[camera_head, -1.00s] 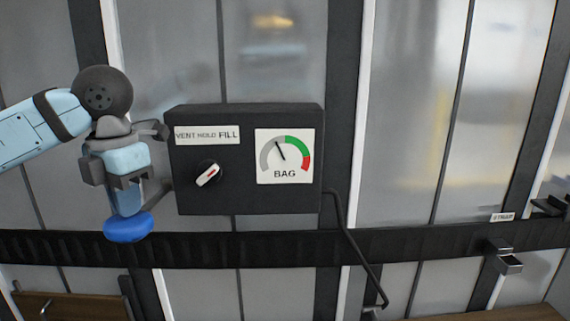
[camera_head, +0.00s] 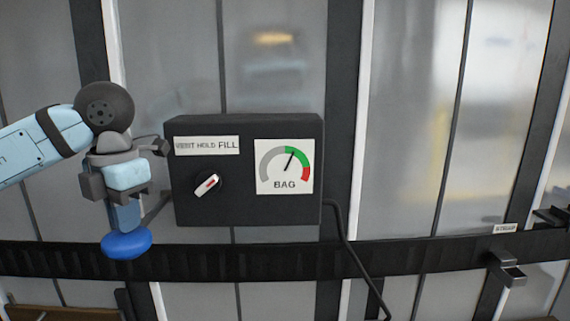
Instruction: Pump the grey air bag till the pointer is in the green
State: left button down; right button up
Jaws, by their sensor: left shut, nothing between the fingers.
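A dark control box (camera_head: 247,212) on the door carries the BAG gauge (camera_head: 265,185). The gauge pointer (camera_head: 290,160) leans right of upright, with its tip in the green band. A white selector knob (camera_head: 207,185) with a red mark sits under the label VENT HOLD FILL (camera_head: 207,146) and is turned up and right, toward FILL. My left gripper (camera_head: 124,216) is left of the box, apart from the knob, and shut. A blue rounded piece (camera_head: 127,244) shows just under it; I cannot tell what it is. The grey air bag and my right gripper are out of view.
A dark ribbed strap (camera_head: 270,262) runs across the door below the box. A black hose (camera_head: 345,240) drops from the box's right side. A metal bracket (camera_head: 507,268) stands at the right. Wood (camera_head: 60,314) shows at the lower left.

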pick_arm(q)
jog(key=shift+r+p, duration=1.5)
jog(key=shift+r, duration=1.45)
notch_tip(320, 180, up, 5)
jog(key=p, duration=0.3)
